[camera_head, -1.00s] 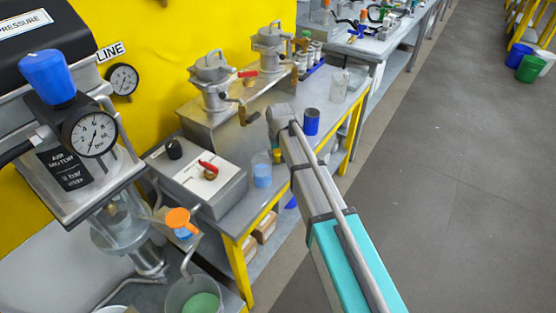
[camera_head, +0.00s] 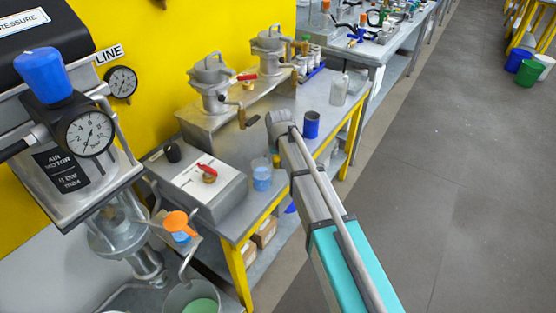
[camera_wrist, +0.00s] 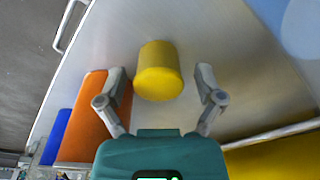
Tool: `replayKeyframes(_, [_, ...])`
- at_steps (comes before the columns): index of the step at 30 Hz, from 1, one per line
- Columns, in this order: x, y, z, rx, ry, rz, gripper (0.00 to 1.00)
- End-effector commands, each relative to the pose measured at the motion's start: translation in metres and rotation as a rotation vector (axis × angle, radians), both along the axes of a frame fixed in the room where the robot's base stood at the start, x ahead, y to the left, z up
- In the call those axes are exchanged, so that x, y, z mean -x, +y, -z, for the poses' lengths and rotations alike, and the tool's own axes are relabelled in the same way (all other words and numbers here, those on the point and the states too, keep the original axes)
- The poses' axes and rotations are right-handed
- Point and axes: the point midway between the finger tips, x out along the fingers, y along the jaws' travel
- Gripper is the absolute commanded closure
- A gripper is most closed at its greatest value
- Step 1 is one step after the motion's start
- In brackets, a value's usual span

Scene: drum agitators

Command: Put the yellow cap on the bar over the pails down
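A yellow cylindrical cap (camera_wrist: 159,72) stands out in the wrist view, on or just above a pale grey surface. My gripper (camera_wrist: 162,76) is open, with one finger on each side of the cap and a visible gap on both sides. I cannot tell how far its tips are from the cap in depth. In the head view my gripper is not visible; only my arm shows. A small yellow thing (camera_head: 276,160) shows beside my arm there; I cannot tell if it is the cap. A pail with green contents (camera_head: 194,301) is at the bottom. The bar is not identifiable.
In the wrist view an orange block (camera_wrist: 88,115) and a blue one (camera_wrist: 55,135) lie left of the cap. In the head view a blue cup (camera_head: 311,124) and a beaker of blue liquid (camera_head: 262,178) stand on the bench near my arm.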

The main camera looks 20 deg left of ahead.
Motion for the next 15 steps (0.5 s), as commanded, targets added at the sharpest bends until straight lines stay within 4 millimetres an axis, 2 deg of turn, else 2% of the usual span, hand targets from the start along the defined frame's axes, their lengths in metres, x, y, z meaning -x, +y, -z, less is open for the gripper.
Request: replayKeyframes(15, [0.0003, -0.0002, -0.006, 0.0, 0.0, 0.0, 0.12])
